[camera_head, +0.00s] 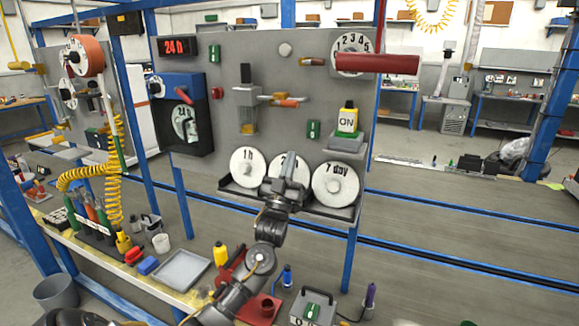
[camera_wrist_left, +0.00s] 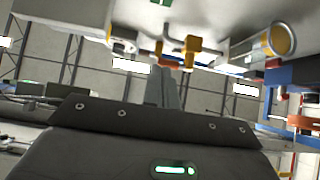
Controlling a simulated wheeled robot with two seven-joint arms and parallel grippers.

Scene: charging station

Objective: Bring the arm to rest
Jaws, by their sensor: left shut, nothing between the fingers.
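My left arm reaches up from the bottom of the head view. My left gripper (camera_head: 290,160) is in front of the middle white dial (camera_head: 272,184) on the low shelf of the grey panel (camera_head: 225,60), hiding much of it. Its fingers are shut with nothing between them. In the left wrist view, the closed fingers (camera_wrist_left: 163,88) point up toward the panel fittings. I cannot tell whether the gripper touches the dial. My right gripper is not in view.
The 1 h dial (camera_head: 249,167) and the 7 day dial (camera_head: 335,184) flank the gripper closely. A red cylinder (camera_head: 377,63) juts out at the upper right. Below, a bench carries a grey tray (camera_head: 181,270), bottles and tools.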

